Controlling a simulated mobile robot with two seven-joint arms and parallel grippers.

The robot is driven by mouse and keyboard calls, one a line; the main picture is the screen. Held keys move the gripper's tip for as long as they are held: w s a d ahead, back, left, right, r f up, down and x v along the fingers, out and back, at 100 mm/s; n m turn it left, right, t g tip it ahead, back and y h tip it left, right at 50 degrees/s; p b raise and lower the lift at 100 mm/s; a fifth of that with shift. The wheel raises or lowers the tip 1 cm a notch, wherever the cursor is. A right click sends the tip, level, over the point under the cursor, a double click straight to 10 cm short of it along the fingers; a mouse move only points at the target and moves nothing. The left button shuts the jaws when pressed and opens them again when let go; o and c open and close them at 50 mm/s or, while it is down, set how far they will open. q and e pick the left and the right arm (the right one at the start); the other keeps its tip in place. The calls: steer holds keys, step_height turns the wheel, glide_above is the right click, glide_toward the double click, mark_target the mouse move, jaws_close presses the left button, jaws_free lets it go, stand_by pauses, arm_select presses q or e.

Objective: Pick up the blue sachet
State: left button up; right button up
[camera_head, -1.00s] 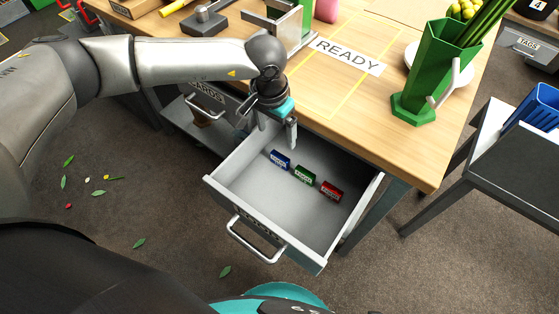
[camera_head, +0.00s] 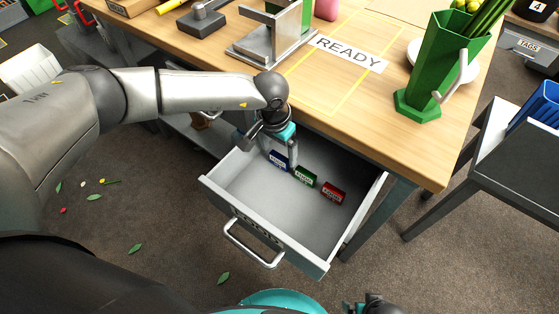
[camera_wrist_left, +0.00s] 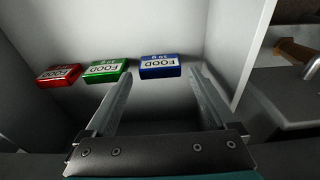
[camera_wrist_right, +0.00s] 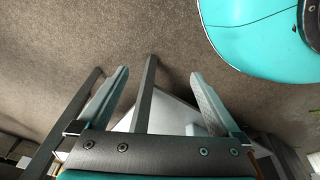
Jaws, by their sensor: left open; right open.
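The blue sachet (camera_head: 279,161) lies in the open drawer, leftmost of a row of three in the head view. In the left wrist view the blue sachet (camera_wrist_left: 160,66) reads FOOD and lies ahead of the fingertips, between their lines and nearer the right finger. My left gripper (camera_head: 280,166) is open and empty, reaching down into the drawer at the blue sachet; its fingers partly cover the sachet in the head view. My right gripper (camera_wrist_right: 158,80) is open and empty, over the floor, low in the head view.
The green sachet (camera_head: 305,177) and red sachet (camera_head: 334,193) lie beside the blue one. The drawer (camera_head: 215,190) has raised walls; its front handle (camera_head: 250,245) sticks out. The table (camera_head: 420,150) overhangs its back, with a green vase (camera_head: 432,85) near the edge.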

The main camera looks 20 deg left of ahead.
mark_target(280, 156)
arm_select(q)
steer(key=shift+w+f+b, duration=0.15)
steer(key=shift+f+b, duration=0.15)
steer(key=shift+f, duration=0.55)
steer(key=shift+w+f+b, duration=0.1)
steer(key=shift+f+b, duration=0.15)
steer(key=shift+f, duration=0.55)
arm_select(e)
steer(key=shift+w+a+r, duration=0.3)
steer(key=shift+w+r, duration=0.05)
steer(key=shift+r, duration=0.3)
steer(key=shift+w+a+r, duration=0.3)
steer(key=shift+w+r, duration=0.05)
steer(key=shift+r, duration=0.25)
arm_select(q)
steer(key=c, duration=1.1)
steer(key=shift+r, duration=0.2)
